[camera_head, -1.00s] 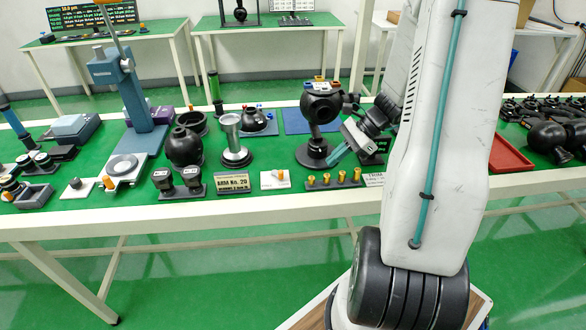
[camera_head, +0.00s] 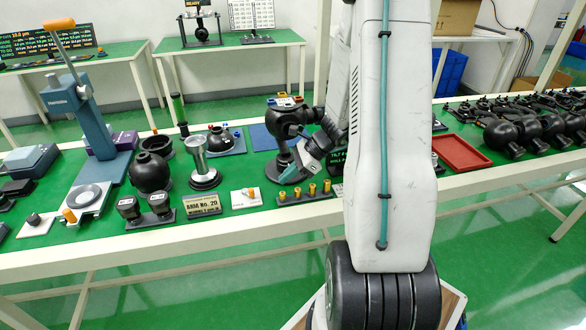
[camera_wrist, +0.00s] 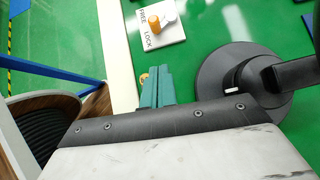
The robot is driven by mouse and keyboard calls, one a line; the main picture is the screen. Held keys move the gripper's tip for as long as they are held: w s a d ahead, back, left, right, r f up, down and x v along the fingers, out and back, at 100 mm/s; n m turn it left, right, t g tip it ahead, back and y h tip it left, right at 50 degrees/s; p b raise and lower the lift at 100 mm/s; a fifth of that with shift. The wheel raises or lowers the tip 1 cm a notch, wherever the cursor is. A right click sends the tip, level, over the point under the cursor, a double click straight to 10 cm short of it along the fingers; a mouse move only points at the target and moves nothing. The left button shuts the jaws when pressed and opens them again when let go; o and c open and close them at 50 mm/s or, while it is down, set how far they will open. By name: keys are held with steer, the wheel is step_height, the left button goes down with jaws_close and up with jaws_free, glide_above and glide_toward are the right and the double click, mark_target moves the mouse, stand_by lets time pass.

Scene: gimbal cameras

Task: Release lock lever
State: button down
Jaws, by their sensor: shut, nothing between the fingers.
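A small white plate (camera_wrist: 150,37) marked FREE and LOCK carries an orange-knobbed lever (camera_wrist: 154,24). The knob lies near the FREE and LOCK lettering; which setting it is at I cannot tell. The plate also shows at the front of the table in the head view (camera_head: 240,202), with the orange knob on its right. My gripper (camera_wrist: 158,72) has its teal fingers together and empty. It is apart from the plate, below it in the wrist view.
The black round stand base (camera_wrist: 215,65) is close on the right of my fingers. Brass pieces (camera_head: 297,194) stand in a row right of the plate. The ARM No. 20 sign (camera_head: 202,206) is to its left. Bare green mat lies around the plate.

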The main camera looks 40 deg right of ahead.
steer(key=x, duration=0.4)
steer(key=shift+w+a+f, duration=0.1)
steer(key=shift+w+a, duration=0.25)
steer(key=shift+a, duration=0.15)
steer(key=shift+w+a, duration=0.35)
steer(key=shift+a, duration=0.2)
steer(key=shift+w+a, duration=0.5)
steer(key=shift+a, duration=0.15)
